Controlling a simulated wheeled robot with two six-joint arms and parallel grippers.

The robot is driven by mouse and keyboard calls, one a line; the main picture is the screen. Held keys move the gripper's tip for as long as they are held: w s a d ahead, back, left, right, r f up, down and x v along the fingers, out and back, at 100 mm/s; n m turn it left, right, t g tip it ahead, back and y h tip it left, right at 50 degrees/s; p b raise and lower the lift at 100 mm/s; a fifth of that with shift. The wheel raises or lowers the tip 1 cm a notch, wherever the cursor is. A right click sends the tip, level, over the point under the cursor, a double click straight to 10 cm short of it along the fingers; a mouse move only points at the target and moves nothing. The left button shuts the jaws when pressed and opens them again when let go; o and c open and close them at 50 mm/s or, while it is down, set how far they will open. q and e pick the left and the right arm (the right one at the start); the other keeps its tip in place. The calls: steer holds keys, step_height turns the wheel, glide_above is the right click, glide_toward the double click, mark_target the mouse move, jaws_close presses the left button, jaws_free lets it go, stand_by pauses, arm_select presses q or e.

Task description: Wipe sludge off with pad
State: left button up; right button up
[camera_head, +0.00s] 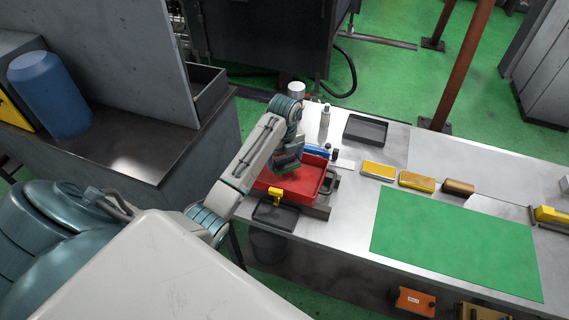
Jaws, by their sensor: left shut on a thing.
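My left gripper (286,162) reaches down into a red tray (312,188) on the metal bench. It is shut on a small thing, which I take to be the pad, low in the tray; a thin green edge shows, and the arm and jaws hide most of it. I cannot tell whether the pad touches the tray floor. No sludge can be made out at this size. My right gripper is not in view.
A black tray (367,131), a bottle (325,115) and a yellow block (378,170) stand around the red tray. A yellow clamp-like piece (276,197) is at its front, near a dark shallow tray (274,217). A green mat (455,240) lies clear at right.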

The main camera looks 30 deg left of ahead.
mark_target(285, 157)
arm_select(q)
steer(key=shift+r, duration=0.4)
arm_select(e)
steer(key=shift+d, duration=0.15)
arm_select(q)
steer(key=shift+r, duration=0.1)
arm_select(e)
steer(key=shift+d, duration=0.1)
arm_select(q)
steer(key=shift+r, duration=1.4)
